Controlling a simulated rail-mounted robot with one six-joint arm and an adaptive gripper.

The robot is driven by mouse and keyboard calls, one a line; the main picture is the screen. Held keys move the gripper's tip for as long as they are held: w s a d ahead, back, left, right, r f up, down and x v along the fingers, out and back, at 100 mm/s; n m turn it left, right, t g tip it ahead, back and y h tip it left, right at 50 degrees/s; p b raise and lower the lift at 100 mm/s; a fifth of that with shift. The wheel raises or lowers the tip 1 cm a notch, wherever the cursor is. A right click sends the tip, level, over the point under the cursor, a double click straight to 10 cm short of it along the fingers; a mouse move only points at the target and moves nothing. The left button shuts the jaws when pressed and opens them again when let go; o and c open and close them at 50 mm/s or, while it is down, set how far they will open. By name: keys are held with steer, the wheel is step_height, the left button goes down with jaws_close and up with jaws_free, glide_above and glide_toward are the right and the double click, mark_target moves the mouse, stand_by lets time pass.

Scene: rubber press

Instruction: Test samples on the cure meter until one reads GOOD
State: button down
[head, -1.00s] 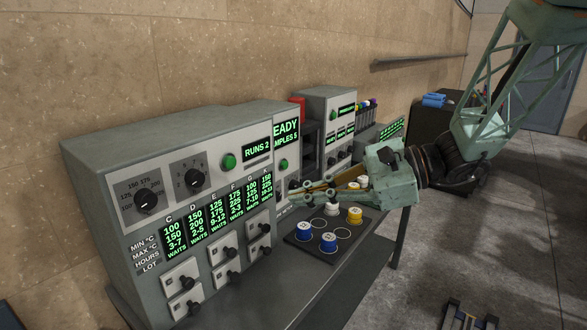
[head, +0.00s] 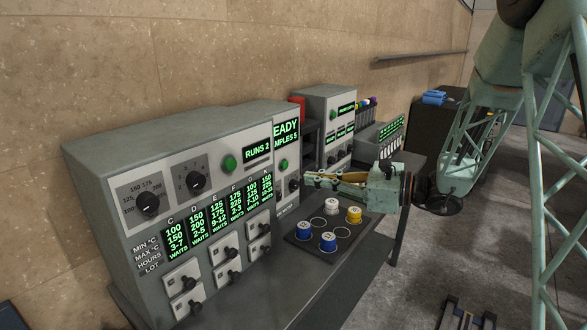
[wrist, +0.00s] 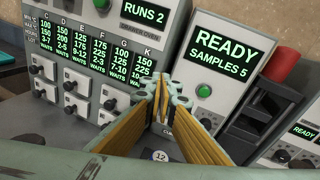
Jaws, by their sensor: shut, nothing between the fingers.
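The cure meter (head: 286,150) is the grey panel whose screen reads READY, SAMPLES 5; this also shows in the wrist view (wrist: 225,60), with a green button (wrist: 204,90) below. Sample pucks rest on a dark mat (head: 312,252): two blue (head: 303,229) (head: 328,242), one yellow (head: 354,214) and one white (head: 331,205). Some mat rings are empty. My gripper (head: 309,180) is shut and empty, its tips in front of the meter's lower part. In the wrist view, a round piece marked 12 (wrist: 160,155) sits below the tips, partly hidden by the fingers.
The drawer oven (head: 160,190) stands left, with screen RUNS 2, two dials, several lot displays and small drawers. Another grey instrument (head: 328,115) stands beyond the meter. A red object (head: 298,103) is behind. The bench front (head: 330,290) is clear.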

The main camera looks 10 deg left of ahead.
mark_target(286, 166)
steer(key=w+d+f+m+t, duration=0.4)
steer(key=w+f, duration=0.1)
steer(key=w, duration=0.4)
steer(key=shift+w+d+m+h+p, duration=0.2)
steer(key=shift+d+m+h+p, duration=0.1)
steer(key=shift+p, duration=0.15)
steer(key=shift+w+a+f, duration=0.1)
steer(key=shift+a, duration=0.1)
steer(key=shift+b+x, duration=1)
steer(key=shift+x, duration=5.85)
steer(key=shift+x, duration=0.85)
steer(key=shift+d, duration=0.15)
steer(key=v, duration=1.3)
steer(key=shift+s+d+p, duration=0.25)
steer(key=shift+s+p, duration=0.05)
